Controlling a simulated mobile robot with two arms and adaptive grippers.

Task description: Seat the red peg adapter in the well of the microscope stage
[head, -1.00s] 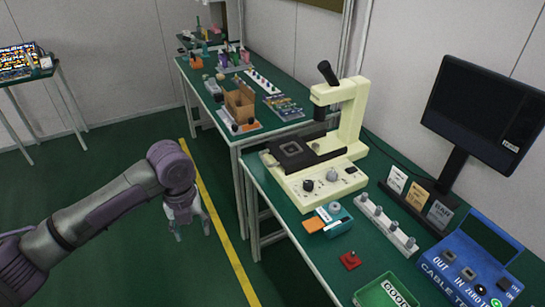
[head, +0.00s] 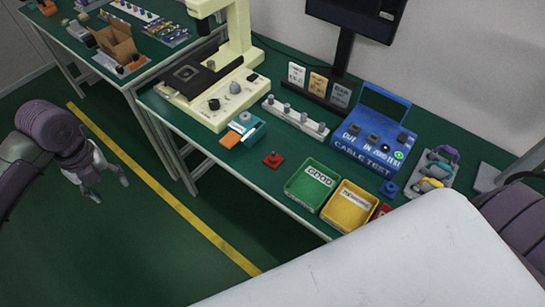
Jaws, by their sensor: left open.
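The red peg adapter (head: 273,159) sits on the green bench top, in front of the grey-knobbed strip and left of the green tray. The cream microscope (head: 240,45) stands farther back and to the left. Its dark stage (head: 188,75) carries a square recess, the well, which looks empty. My left gripper (head: 108,186) hangs open and empty over the floor, left of the bench and well apart from the adapter. My right gripper is not in view; a purple arm part of mine shows at the right edge.
A teal and orange device (head: 243,131) stands between microscope and adapter. A green GOOD tray (head: 290,190), a yellow tray (head: 332,212) and the blue cable tester (head: 365,150) lie to the right. A monitor (head: 357,14) stands behind. Bench around the adapter is clear.

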